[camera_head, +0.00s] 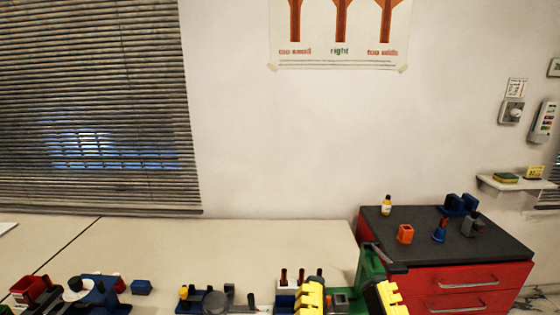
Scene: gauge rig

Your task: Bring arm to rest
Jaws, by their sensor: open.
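My gripper (350,298) shows at the bottom edge of the head view, right of centre. Its two yellow ridged fingers stand apart, and it is open. I see nothing held between them; a grey and orange part shows in the gap, seemingly on the table behind. The rest of my arm is below the picture.
A green fixture (369,264) stands close behind the gripper. Along the near part of the pale table (230,250) are a red box (28,289), a blue block (141,287) and other rig parts. A red drawer cabinet (440,277) stands right. The table's back is clear.

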